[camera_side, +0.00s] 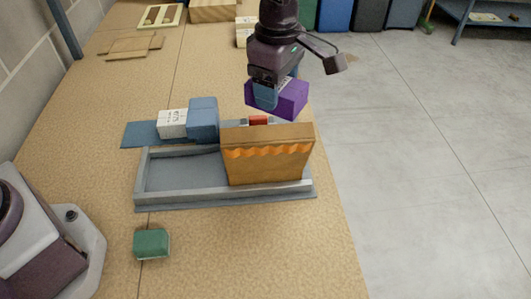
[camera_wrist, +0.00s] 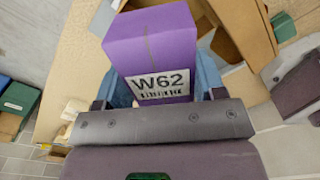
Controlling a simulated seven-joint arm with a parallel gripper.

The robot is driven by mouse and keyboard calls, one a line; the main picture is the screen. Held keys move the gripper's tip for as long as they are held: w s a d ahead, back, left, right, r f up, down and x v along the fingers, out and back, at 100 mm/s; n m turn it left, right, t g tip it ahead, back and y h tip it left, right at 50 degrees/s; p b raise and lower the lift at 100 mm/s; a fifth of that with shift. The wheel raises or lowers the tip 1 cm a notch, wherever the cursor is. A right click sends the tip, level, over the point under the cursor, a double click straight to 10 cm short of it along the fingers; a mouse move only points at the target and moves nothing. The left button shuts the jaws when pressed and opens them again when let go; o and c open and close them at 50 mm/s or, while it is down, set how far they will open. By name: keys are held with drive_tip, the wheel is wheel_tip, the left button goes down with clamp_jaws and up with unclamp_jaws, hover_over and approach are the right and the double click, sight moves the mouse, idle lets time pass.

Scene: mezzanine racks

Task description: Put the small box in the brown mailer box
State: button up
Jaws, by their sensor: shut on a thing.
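The small box is purple (camera_side: 291,99) with a white label; in the wrist view the box (camera_wrist: 150,45) shows the label "W62". My gripper (camera_side: 265,97) is shut on it, with blue fingers on either side of it in the wrist view. The box is held in the air above and behind the brown mailer box (camera_side: 268,160), apart from it. The mailer stands upright at the right end of a grey tray (camera_side: 165,199), its wavy orange edge facing the side camera. Its inside is hidden in the side view. Brown cardboard walls (camera_wrist: 247,28) show beyond the box in the wrist view.
A white labelled box (camera_side: 172,124) and a blue block (camera_side: 203,121) stand behind the tray. A small red thing (camera_side: 258,120) shows just behind the mailer's top. A green block (camera_side: 151,243) lies in front. The tray's left part is empty. The table's right edge is close.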

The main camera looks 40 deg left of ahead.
drive_tip(key=n, duration=0.2)
drive_tip(key=s+a+n, duration=0.1)
drive_tip(key=n, duration=0.1)
drive_tip(key=shift+s+r, duration=0.1)
drive_tip(key=shift+r, duration=0.2)
drive_tip(key=shift+s+a+n, duration=0.1)
drive_tip(key=shift+a+n, duration=0.3)
drive_tip(key=shift+n, duration=0.4)
drive_tip(key=shift+a+f+n, duration=0.1)
drive_tip(key=shift+f+n, duration=0.05)
drive_tip(key=shift+n, duration=0.35)
drive_tip(key=shift+f, duration=0.2)
drive_tip(key=shift+n, duration=0.3)
wheel_tip(320, 180, down, 18)
drive_tip(key=shift+r, duration=0.15)
drive_tip(key=o, duration=0.8)
drive_tip(key=shift+c, duration=0.2)
